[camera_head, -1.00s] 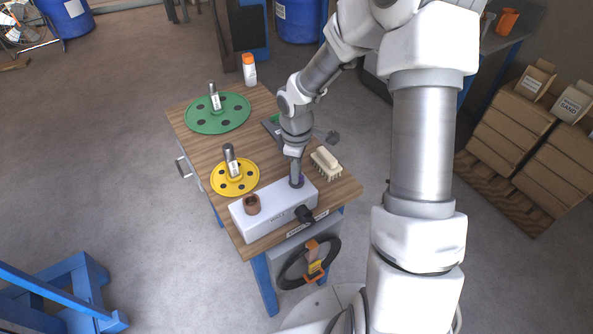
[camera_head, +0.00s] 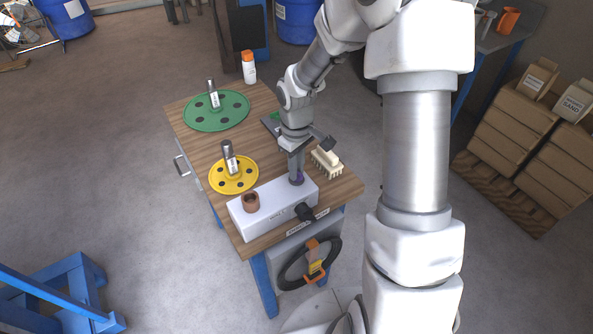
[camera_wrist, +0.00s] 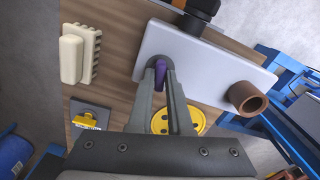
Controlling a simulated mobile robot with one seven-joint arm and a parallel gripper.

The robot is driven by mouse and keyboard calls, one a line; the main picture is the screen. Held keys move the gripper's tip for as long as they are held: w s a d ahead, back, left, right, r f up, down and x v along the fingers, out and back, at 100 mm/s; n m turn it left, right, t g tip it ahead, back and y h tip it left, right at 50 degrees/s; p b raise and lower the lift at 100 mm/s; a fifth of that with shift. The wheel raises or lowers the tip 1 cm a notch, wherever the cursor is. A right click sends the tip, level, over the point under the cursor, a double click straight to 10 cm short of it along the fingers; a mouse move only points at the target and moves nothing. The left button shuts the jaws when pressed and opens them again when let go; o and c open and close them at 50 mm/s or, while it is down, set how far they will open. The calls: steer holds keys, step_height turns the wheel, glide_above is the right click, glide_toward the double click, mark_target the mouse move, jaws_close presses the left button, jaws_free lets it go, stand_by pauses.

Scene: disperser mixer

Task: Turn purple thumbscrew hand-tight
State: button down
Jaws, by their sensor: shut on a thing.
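The purple thumbscrew (camera_wrist: 160,72) sits at the edge of the white block (camera_wrist: 205,58) in the wrist view, with my gripper's fingertips (camera_wrist: 161,78) closed on either side of it. In the head view a sliver of the purple thumbscrew (camera_head: 299,177) shows at the right end of the white block (camera_head: 262,214). My gripper (camera_head: 297,178) points down there, shut on the thumbscrew. The thumbscrew's lower part is hidden by the fingers.
An orange-handled black ring hangs at the table's front.

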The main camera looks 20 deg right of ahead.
steer(key=m+b, duration=0.2)
steer(key=m, duration=0.4)
steer(key=shift+b, duration=0.3)
steer(key=m+b, duration=0.1)
steer(key=m, duration=0.4)
steer(key=shift+m, duration=0.4)
steer(key=c, duration=0.9)
jaws_free()
steer(key=shift+r, duration=0.1)
step_height(320, 180, up, 17)
steer(key=shift+r+p, duration=0.15)
steer(key=shift+p, duration=0.55)
